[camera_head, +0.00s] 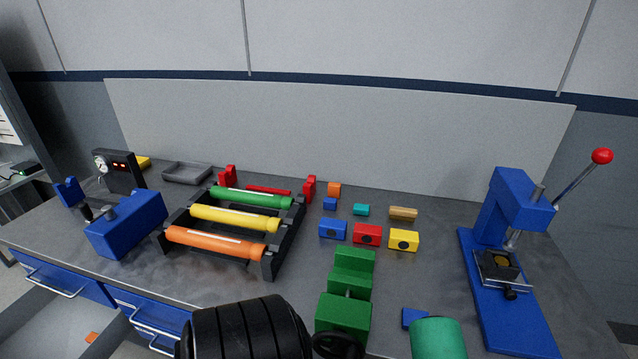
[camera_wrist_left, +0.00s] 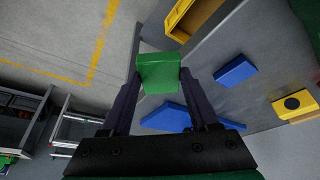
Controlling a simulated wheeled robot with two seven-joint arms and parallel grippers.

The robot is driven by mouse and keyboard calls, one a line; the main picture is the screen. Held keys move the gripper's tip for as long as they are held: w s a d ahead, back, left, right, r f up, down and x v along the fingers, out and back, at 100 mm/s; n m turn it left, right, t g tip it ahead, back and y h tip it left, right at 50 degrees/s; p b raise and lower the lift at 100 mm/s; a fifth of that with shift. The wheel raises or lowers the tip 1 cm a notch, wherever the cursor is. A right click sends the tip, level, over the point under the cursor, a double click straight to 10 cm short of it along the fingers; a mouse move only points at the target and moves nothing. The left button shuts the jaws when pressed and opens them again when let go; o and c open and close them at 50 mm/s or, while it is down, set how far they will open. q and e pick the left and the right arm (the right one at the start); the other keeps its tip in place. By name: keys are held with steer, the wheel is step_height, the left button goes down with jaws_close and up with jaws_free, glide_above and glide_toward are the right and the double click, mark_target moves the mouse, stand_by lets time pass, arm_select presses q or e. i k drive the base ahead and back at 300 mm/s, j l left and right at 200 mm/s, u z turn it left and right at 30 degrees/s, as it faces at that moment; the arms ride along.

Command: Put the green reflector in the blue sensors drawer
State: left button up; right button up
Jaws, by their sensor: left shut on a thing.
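In the left wrist view, a green block (camera_wrist_left: 157,72), which looks to be the green reflector, is between the fingertips of my left gripper (camera_wrist_left: 158,85). The gripper is shut on it, over floor beyond the table edge. My left gripper's fingers do not show in the head view, and my right gripper is in neither view. Blue drawer fronts with metal handles (camera_head: 60,278) (camera_head: 150,318) are under the table's front left edge in the head view. I cannot read any label, so I cannot tell which is the sensors drawer.
The table holds a rack of coloured rollers (camera_head: 235,220), a green stepped fixture (camera_head: 345,312), a blue press (camera_head: 505,290) and several small blocks, including a yellow one (camera_head: 403,240). A yellow open-topped container (camera_wrist_left: 190,18) shows in the wrist view.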

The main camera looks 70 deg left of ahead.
mark_target(68, 335)
steer(key=k+j+z, duration=0.2)
steer(key=k+z, duration=0.25)
steer(key=k+j+z, duration=0.15)
steer(key=k+z, duration=0.15)
steer(key=z, duration=0.2)
steer(key=k+u, duration=0.2)
steer(key=u, duration=0.2)
steer(key=k+u, duration=0.15)
steer(key=u, duration=0.25)
steer(key=k+j+u, duration=0.2)
steer(key=u, duration=0.6)
steer(key=j+u, duration=0.15)
steer(key=u, duration=0.25)
steer(key=k+j+u, duration=0.1)
steer(key=u, duration=0.75)
steer(key=j+u, duration=0.15)
steer(key=u, duration=0.25)
